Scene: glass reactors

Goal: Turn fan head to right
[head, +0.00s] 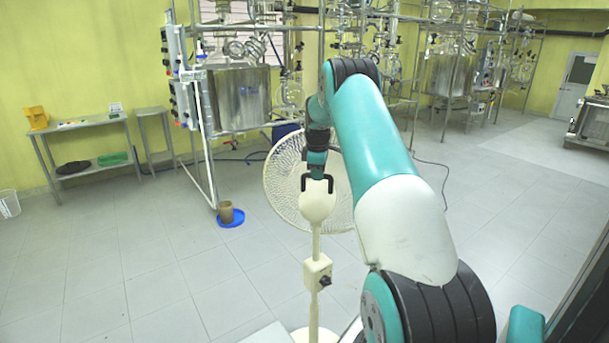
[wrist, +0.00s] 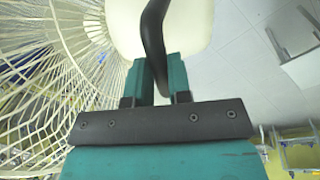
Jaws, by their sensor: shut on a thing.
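A cream standing fan has a round wire-cage head (head: 283,190) and a pale motor housing (head: 318,204) on a thin pole. Its cage (wrist: 60,75) fills the left of the wrist view, with the housing (wrist: 190,25) at the top. A dark curved handle (wrist: 153,40) rises from the housing. My gripper (head: 317,180) comes down from above at the back of the fan. Its two teal fingers (wrist: 161,80) are shut on the handle, one on each side. My arm hides part of the cage's right side in the head view.
A control box (head: 318,273) with a dark knob sits on the fan's pole. A brown pot on a blue dish (head: 231,218) stands on the floor to the left. Glass reactor frames (head: 240,95) stand behind.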

